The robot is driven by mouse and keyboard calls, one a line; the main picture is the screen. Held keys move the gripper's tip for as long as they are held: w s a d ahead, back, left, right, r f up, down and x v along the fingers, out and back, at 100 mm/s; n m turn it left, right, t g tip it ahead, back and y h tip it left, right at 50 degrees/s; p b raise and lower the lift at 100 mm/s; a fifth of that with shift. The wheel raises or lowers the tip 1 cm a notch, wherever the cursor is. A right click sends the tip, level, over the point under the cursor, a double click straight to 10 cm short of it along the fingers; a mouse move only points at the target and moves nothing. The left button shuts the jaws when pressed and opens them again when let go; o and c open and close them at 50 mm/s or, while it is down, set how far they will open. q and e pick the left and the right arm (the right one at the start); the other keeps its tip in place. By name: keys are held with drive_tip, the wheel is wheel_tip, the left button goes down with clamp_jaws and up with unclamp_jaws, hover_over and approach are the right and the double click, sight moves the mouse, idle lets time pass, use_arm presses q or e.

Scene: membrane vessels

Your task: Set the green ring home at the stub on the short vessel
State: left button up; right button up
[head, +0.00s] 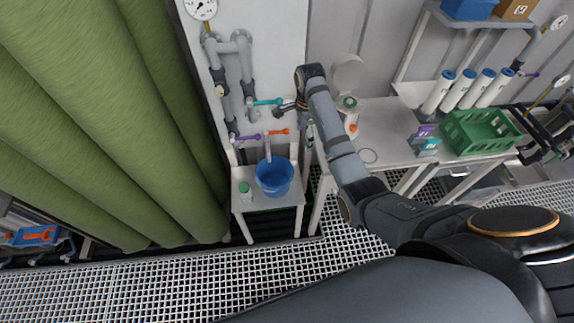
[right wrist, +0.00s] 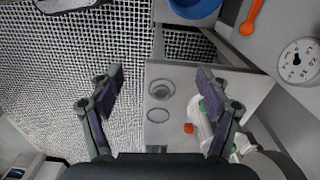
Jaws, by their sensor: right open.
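My right gripper (head: 287,107) is at the wall pipes in the head view, close to the teal valve handle. The right wrist view shows its two fingers apart with nothing between them (right wrist: 159,72). A white vessel (right wrist: 202,130) with a green part and an orange end (right wrist: 188,128) shows beside the right finger, which partly hides it. In the head view a white vessel (head: 351,119) with a green band (head: 349,102) and orange part stands on the bench, right of my forearm. I cannot tell whether the green band is the ring. My left gripper is not in view.
A blue bucket (head: 275,186) and a green-capped bottle (head: 245,193) stand on a small table. Valve handles are teal (head: 268,102), orange (head: 279,131) and purple (head: 248,137). A green crate (head: 480,132) and several blue-capped white cylinders (head: 438,93) are at right.

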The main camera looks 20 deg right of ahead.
drive_tip(key=w+f+m+b, duration=0.3)
drive_tip(key=f+b, duration=0.3)
drive_tip(key=f, duration=0.6)
drive_tip(key=shift+w+a+f+m, duration=0.2)
drive_tip(key=shift+a+f+m, duration=0.25)
drive_tip(key=shift+m, duration=0.15)
